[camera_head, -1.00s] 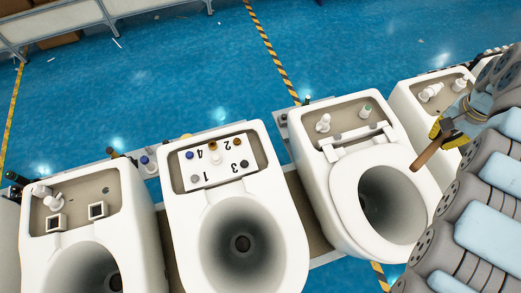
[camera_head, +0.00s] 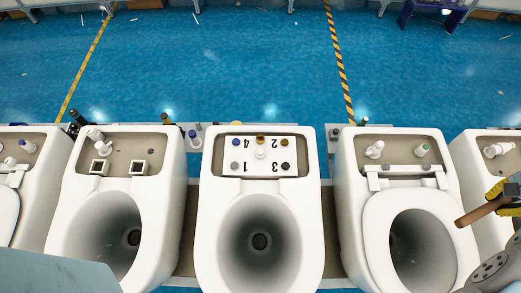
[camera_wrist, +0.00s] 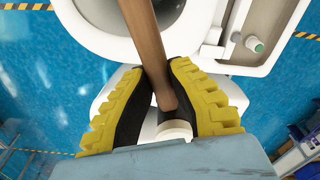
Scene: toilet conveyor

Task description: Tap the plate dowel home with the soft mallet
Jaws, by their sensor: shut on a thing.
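My gripper (camera_head: 510,192) is at the right edge of the head view, beside the right toilet. Its yellow-and-black fingers are shut on the mallet, whose wooden handle (camera_head: 482,210) points left over that toilet's seat. In the wrist view my gripper (camera_wrist: 160,100) clasps the handle (camera_wrist: 146,40) close to the dark head, which has a pale face (camera_wrist: 174,130). A white plate (camera_head: 246,154) with upside-down numbers 1 to 4 lies on the middle toilet. It has a small coloured or dark peg by each number and a white piece in its centre. I cannot tell which peg is the plate dowel.
The middle toilet (camera_head: 218,225) stands between a left toilet (camera_head: 70,215) with two square sockets and the right toilet (camera_head: 350,215) with a seat (camera_head: 375,230). Blue floor (camera_head: 220,65) behind the row is open.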

